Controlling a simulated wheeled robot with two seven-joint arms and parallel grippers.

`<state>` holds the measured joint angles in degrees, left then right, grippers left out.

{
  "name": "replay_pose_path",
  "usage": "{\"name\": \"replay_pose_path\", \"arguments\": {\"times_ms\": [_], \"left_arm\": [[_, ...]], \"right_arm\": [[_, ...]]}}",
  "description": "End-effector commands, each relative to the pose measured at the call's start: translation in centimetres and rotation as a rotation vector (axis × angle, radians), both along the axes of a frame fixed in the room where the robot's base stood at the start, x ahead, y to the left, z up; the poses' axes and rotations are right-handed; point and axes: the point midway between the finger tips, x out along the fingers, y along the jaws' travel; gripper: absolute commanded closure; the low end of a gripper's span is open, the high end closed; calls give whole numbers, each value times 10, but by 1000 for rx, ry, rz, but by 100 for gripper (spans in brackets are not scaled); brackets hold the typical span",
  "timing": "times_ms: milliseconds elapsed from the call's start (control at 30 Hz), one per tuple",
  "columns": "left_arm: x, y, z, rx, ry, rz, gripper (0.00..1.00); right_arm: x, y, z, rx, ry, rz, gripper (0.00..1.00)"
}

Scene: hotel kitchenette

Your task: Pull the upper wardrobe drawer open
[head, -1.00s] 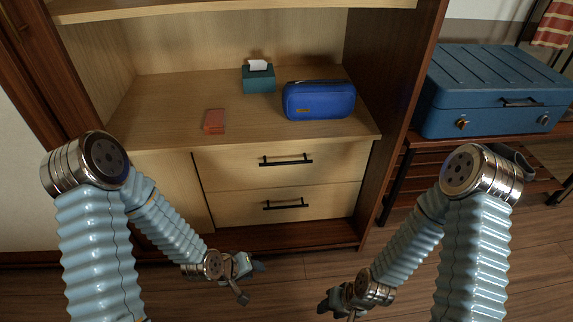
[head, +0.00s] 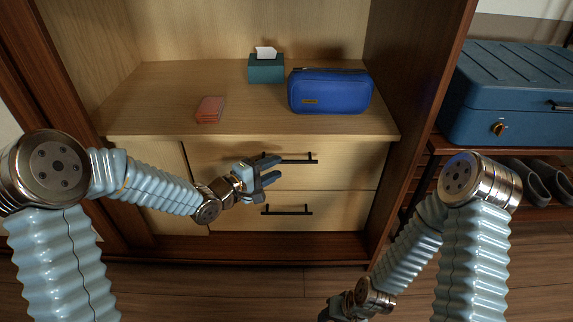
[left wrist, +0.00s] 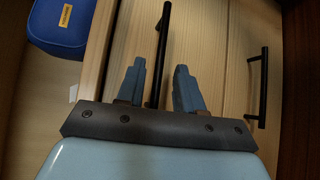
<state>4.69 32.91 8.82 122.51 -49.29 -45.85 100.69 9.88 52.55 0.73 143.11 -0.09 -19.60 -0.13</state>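The upper wardrobe drawer (head: 355,165) is a pale wood front, flush and shut, with a black bar handle (head: 306,159). My left gripper (head: 275,170) is in front of the drawer at the handle's left part, fingers apart. In the left wrist view my left gripper (left wrist: 160,85) is open, and the upper handle (left wrist: 164,35) runs between its two fingers with gaps on both sides. Whether the fingertips reach past the bar is unclear. My right gripper (head: 335,312) is low at the bottom edge, cut off, and its fingers cannot be made out.
The lower drawer (head: 345,209) is shut below, with its own black handle (head: 287,211). On the shelf above stand a blue pouch (head: 330,92), a teal tissue box (head: 266,70) and a small red stack (head: 210,109). A blue suitcase (head: 515,85) is at right.

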Motion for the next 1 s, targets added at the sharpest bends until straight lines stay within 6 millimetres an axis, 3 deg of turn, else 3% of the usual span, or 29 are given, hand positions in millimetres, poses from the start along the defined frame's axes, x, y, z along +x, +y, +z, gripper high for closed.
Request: {"name": "replay_pose_path", "arguments": {"times_ms": [133,300,667,900,1000], "left_arm": [[20,-22,-6,0,1,-2,64],[34,-36,-9,0,0,-1,64],[39,-39,-9,1,1,1,64],[39,-39,-9,1,1,1,99],[39,-39,-9,1,1,1,100]], "right_arm": [[0,0,-6,0,-2,-1,57],[1,0,-8,0,-3,-1,57],[1,0,-8,0,-3,-1,57],[1,0,-8,0,-3,-1,57],[1,0,-8,0,-3,-1,57]]}}
